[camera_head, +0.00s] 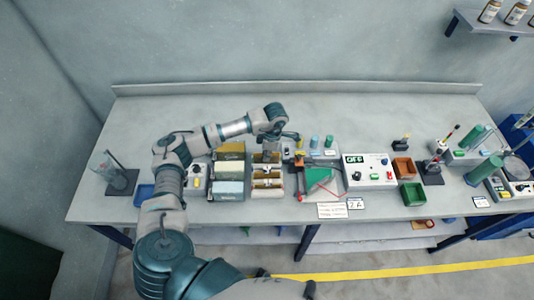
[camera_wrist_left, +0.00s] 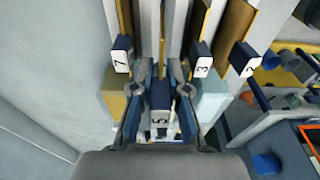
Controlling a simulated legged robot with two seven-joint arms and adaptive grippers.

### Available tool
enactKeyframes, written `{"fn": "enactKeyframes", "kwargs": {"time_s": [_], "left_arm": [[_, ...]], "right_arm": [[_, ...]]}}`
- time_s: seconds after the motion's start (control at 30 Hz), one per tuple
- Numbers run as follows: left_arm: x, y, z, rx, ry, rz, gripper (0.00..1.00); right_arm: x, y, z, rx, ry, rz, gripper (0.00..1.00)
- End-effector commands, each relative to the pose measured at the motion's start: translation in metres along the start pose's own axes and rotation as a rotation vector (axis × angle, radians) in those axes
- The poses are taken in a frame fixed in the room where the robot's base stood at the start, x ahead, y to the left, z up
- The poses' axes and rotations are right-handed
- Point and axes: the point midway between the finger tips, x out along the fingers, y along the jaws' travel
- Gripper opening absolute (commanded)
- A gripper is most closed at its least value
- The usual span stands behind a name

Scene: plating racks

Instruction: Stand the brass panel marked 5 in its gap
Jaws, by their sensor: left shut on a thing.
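My left gripper (camera_head: 268,150) points down over the white-and-brass rack (camera_head: 268,192) in the middle of the bench. In the left wrist view the left gripper (camera_wrist_left: 160,88) is shut on the panel with the dark blue tag marked 5 (camera_wrist_left: 160,105), which sits between the two fingers. Tags marked 7 (camera_wrist_left: 121,57), 3 (camera_wrist_left: 202,60) and 2 (camera_wrist_left: 243,60) stand on either side, with brass edges near them. The lower part of the held panel is hidden, so I cannot tell whether it is seated in a gap. My right gripper is not in view.
To the right are a green-topped tray (camera_head: 320,178), a white control box (camera_head: 370,172), an orange bin (camera_head: 402,167) and a green bin (camera_head: 412,193). The back of the bench is clear.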

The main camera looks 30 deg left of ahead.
Motion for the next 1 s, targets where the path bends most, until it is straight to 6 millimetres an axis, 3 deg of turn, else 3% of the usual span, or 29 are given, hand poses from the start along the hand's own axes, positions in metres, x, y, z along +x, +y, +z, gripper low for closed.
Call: {"fn": "enactKeyframes", "kwargs": {"time_s": [1.0], "left_arm": [[0.052, 0.000, 0.007, 0.000, 0.000, 0.000, 0.00]], "right_arm": [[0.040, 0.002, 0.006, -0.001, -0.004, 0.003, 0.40]]}}
